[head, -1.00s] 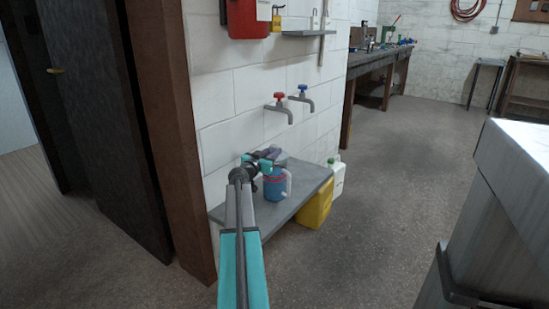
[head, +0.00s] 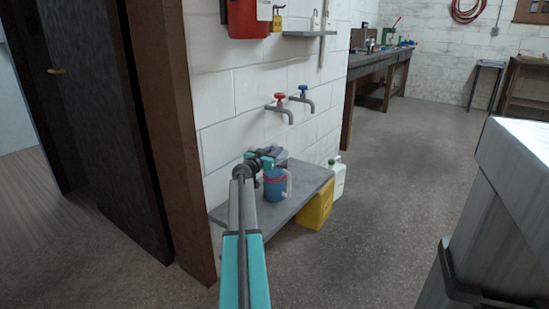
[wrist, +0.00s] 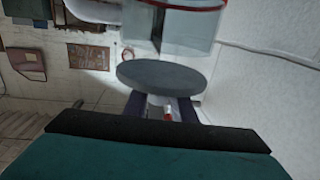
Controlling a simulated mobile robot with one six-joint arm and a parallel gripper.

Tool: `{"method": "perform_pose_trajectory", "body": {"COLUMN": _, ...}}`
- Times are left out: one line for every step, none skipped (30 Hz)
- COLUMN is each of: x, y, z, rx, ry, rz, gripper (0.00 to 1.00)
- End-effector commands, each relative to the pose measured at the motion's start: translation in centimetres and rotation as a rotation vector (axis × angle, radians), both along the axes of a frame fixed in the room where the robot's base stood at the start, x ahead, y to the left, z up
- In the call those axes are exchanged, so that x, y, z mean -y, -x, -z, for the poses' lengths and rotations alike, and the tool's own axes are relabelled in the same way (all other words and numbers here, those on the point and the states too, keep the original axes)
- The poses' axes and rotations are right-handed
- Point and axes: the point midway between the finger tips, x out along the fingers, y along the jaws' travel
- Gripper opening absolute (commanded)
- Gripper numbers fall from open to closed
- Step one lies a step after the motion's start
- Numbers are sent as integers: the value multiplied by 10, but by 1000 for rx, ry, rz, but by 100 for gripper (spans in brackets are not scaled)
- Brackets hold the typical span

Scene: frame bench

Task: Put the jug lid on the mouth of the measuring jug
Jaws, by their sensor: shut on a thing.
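The measuring jug (head: 275,187) stands upright on the grey wall shelf, blue with red bands and a pale handle on its right. In the wrist view the clear jug (wrist: 188,32) with a red line shows at the top, cut off by the frame. My gripper (wrist: 162,104) is shut on the jug lid (wrist: 160,75), a flat dark grey disc. The lid appears just in front of the jug in that view; I cannot tell whether they touch. In the head view my gripper (head: 279,154) is close by the jug's top, and the lid cannot be made out.
The shelf (head: 304,198) is narrow and fixed to the white block wall. Two taps, red (head: 280,103) and blue (head: 303,96), stick out above it. A yellow container (head: 315,212) and a white bottle (head: 337,178) stand on the floor beside it.

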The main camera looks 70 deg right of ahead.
Motion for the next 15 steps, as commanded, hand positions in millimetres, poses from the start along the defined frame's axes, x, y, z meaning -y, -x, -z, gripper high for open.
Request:
{"method": "perform_pose_trajectory", "body": {"x": 0, "y": 0, "z": 8, "rx": -1, "ry": -1, "rz": 0, "gripper": 0}}
{"method": "perform_pose_trajectory", "body": {"x": 0, "y": 0, "z": 12, "rx": -1, "ry": -2, "rz": 0, "gripper": 0}}
{"method": "perform_pose_trajectory", "body": {"x": 0, "y": 0, "z": 17, "rx": -1, "ry": -1, "rz": 0, "gripper": 0}}
{"method": "perform_pose_trajectory", "body": {"x": 0, "y": 0, "z": 20, "rx": -1, "ry": -1, "rz": 0, "gripper": 0}}
{"method": "perform_pose_trajectory", "body": {"x": 0, "y": 0, "z": 23, "rx": -1, "ry": -1, "rz": 0, "gripper": 0}}
{"method": "perform_pose_trajectory", "body": {"x": 0, "y": 0, "z": 26, "rx": -1, "ry": 0, "rz": 0, "gripper": 0}}
{"method": "perform_pose_trajectory", "body": {"x": 0, "y": 0, "z": 27, "rx": -1, "ry": 0, "rz": 1, "gripper": 0}}
{"method": "perform_pose_trajectory", "body": {"x": 0, "y": 1, "z": 28, "rx": -1, "ry": 0, "rz": 1, "gripper": 0}}
{"method": "perform_pose_trajectory", "body": {"x": 0, "y": 1, "z": 29, "rx": 0, "ry": 0, "rz": 1, "gripper": 0}}
{"method": "perform_pose_trajectory", "body": {"x": 0, "y": 1, "z": 29, "rx": 0, "ry": 0, "rz": 1, "gripper": 0}}
{"method": "perform_pose_trajectory", "body": {"x": 0, "y": 1, "z": 29, "rx": 0, "ry": 0, "rz": 1, "gripper": 0}}
{"method": "perform_pose_trajectory", "body": {"x": 0, "y": 1, "z": 28, "rx": 0, "ry": 0, "rz": 1, "gripper": 0}}
{"method": "perform_pose_trajectory", "body": {"x": 0, "y": 1, "z": 28, "rx": 1, "ry": 0, "rz": 1, "gripper": 0}}
{"method": "perform_pose_trajectory", "body": {"x": 0, "y": 1, "z": 28, "rx": 1, "ry": 0, "rz": 1, "gripper": 0}}
{"method": "perform_pose_trajectory", "body": {"x": 0, "y": 1, "z": 28, "rx": 0, "ry": 0, "rz": 1, "gripper": 0}}
